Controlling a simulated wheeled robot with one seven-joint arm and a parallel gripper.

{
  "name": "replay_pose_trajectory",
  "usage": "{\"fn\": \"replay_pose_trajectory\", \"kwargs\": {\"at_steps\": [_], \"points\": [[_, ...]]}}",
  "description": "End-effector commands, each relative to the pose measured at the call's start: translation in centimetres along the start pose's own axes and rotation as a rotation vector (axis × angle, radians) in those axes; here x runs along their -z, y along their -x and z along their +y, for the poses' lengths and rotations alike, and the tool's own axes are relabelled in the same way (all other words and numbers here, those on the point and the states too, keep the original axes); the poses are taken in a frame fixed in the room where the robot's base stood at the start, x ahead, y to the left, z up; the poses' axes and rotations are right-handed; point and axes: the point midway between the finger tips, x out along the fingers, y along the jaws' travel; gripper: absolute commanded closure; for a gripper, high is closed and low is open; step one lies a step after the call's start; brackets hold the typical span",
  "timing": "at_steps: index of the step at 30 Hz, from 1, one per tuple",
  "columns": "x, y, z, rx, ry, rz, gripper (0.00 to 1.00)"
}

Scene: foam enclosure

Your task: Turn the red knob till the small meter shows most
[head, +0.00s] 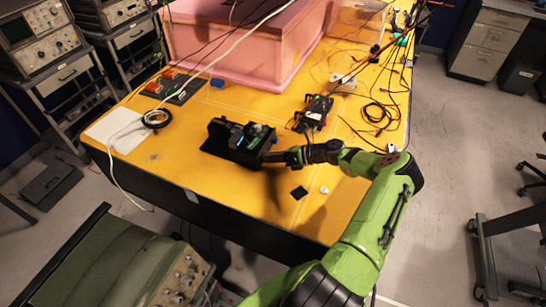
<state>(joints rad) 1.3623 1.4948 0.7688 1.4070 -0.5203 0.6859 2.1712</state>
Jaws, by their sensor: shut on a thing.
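A black box-shaped device (222,147) lies near the front edge of the yellow table, with a small bluish lit patch and a grey round part on top. My gripper (279,157) reaches in from the right and is shut at the device's right end. The red knob is not visible; the gripper appears to cover it, closed on it. The fingertips are too small to make out. I cannot make out the small meter's reading or needle.
On the yellow table (232,189) are a pink foam enclosure (235,40) behind, a second black device (314,112) with cables, and a black tape ring (156,119) on white paper. A black square (299,192) and white disc (324,190) lie near the arm.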

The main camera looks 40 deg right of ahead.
Motion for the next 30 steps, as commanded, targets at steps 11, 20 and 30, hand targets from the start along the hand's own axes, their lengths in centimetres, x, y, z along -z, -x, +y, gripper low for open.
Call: {"fn": "replay_pose_trajectory", "kwargs": {"at_steps": [11, 20, 30], "points": [[-0.1, 0.0, 0.0, 0.002, 0.003, -0.002, 0.49], [-0.1, 1.0, -0.1, 0.003, 0.003, -0.003, 0.49], [0.0, 10.1, -0.2, 0.008, 0.003, -0.006, 0.49]]}}
